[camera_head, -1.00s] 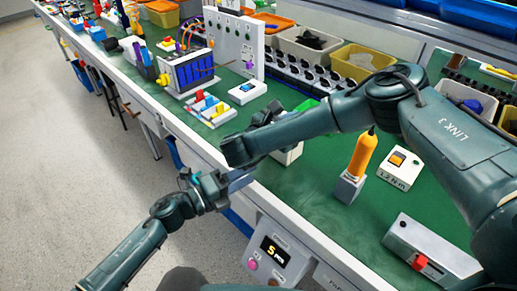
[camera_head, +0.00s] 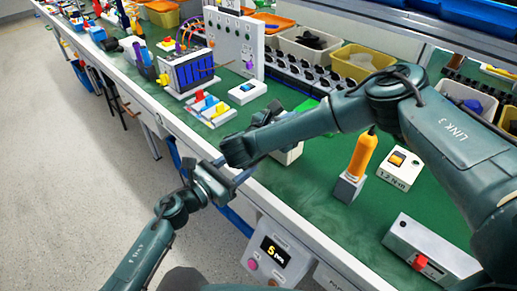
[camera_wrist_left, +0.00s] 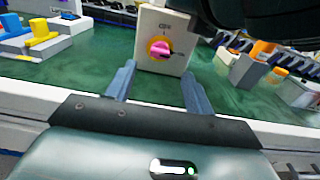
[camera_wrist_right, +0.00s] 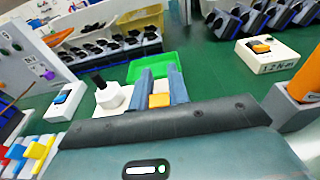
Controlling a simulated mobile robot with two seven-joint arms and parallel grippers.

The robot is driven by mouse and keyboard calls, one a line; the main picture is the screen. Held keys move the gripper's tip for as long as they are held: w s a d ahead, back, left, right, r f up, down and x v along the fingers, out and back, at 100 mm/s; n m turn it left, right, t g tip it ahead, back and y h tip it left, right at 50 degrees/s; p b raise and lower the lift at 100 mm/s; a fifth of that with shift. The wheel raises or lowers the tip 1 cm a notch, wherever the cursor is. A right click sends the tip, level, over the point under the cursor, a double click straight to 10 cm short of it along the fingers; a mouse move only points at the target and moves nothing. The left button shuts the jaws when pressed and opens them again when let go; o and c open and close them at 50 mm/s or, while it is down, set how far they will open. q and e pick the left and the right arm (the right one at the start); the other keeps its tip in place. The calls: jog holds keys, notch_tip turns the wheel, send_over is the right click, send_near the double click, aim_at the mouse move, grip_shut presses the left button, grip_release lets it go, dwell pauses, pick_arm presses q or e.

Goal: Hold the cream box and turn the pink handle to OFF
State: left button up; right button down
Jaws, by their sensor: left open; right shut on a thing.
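The cream box (camera_wrist_left: 152,22) stands upright on the green bench top, its front facing my left gripper. On that front is a pink handle (camera_wrist_left: 160,48) in a yellow ring. A dark mark points right from the handle, and the small lettering above is too blurred to read. My left gripper (camera_wrist_left: 158,90) is open and empty, its fingers apart in front of the handle and not touching it. My right gripper (camera_wrist_right: 161,88) is shut on the cream box from above; an orange patch shows between its fingers. In the head view the box (camera_head: 288,154) is mostly hidden by my right forearm.
A yellow screwdriver in a grey block (camera_head: 349,188) and a torque-labelled box (camera_head: 401,168) stand to the right. A block with coloured levers (camera_head: 209,110) stands to the left. A green tray (camera_wrist_right: 155,66) lies behind. The bench's front edge (camera_head: 300,231) runs below my left gripper.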

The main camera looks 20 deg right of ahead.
pick_arm(q)
jog(key=x, duration=0.7)
jog(key=c, duration=1)
jog(key=shift+w+n, duration=0.1)
jog(key=shift+n, duration=2.8)
jog(key=o, duration=1)
